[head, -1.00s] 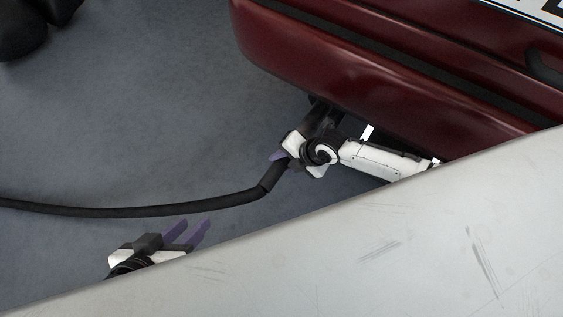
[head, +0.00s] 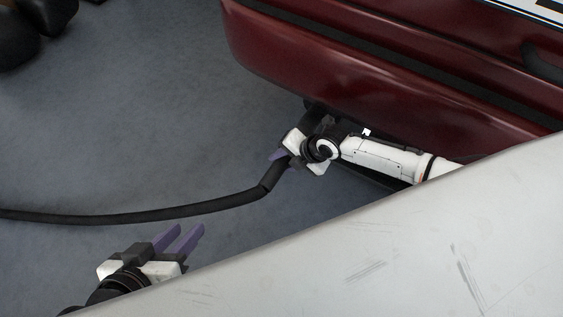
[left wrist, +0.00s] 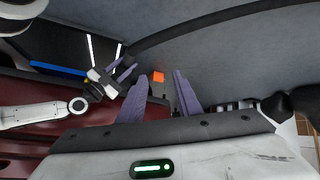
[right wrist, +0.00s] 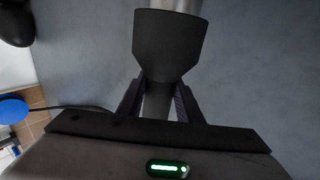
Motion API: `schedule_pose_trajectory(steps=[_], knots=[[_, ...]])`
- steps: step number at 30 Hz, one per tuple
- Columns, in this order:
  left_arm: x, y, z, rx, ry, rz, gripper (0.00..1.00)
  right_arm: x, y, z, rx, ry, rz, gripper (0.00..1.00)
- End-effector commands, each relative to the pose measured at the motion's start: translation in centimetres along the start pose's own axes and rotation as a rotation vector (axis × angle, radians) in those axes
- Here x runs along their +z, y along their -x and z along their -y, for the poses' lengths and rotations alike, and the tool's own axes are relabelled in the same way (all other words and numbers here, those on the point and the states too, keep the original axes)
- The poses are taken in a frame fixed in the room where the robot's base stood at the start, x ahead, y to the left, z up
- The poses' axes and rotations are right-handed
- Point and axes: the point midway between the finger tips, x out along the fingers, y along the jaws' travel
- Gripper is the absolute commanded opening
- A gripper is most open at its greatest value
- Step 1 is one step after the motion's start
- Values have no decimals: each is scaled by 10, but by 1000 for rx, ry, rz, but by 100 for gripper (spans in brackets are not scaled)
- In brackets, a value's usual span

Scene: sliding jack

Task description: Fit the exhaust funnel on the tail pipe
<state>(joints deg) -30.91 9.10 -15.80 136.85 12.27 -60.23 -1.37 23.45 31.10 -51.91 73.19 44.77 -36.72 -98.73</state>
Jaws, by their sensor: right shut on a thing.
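The black exhaust funnel (right wrist: 168,45) is in the right wrist view, wide mouth upward in the picture. The metal tail pipe (right wrist: 182,4) shows just beyond its rim. The rim overlaps the pipe's end in the picture; how deep the pipe sits inside is hidden. My right gripper (right wrist: 157,105) is shut on the funnel's narrow neck. In the head view my right gripper (head: 281,157) is under the bumper, with the black hose (head: 160,216) trailing left. My left gripper (head: 182,240) is open and empty, lower left, apart from the hose. Its spread fingers show in the left wrist view (left wrist: 162,88).
A large pale surface (head: 400,260) covers the lower right of the head view.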

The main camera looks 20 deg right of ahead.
Motion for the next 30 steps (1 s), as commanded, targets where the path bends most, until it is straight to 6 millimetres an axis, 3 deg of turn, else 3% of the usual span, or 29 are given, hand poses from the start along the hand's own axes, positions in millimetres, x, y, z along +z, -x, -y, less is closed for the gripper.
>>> schedule_pose_trajectory(steps=[1,5,6,9,22,30], knots=[[37,-28,2,6,24,64,31,8,-3,-2,11,4,12,0],[38,-30,3,5,23,63,31,12,-3,-2,12,4,13,0],[37,-30,3,5,23,62,31,11,-2,-2,12,4,12,35],[37,-29,3,5,22,62,31,11,-2,-1,9,4,12,52],[30,-26,0,14,25,44,31,6,-5,3,0,1,3,54],[-12,-1,-23,85,65,-69,31,5,-5,3,1,1,2,54]])
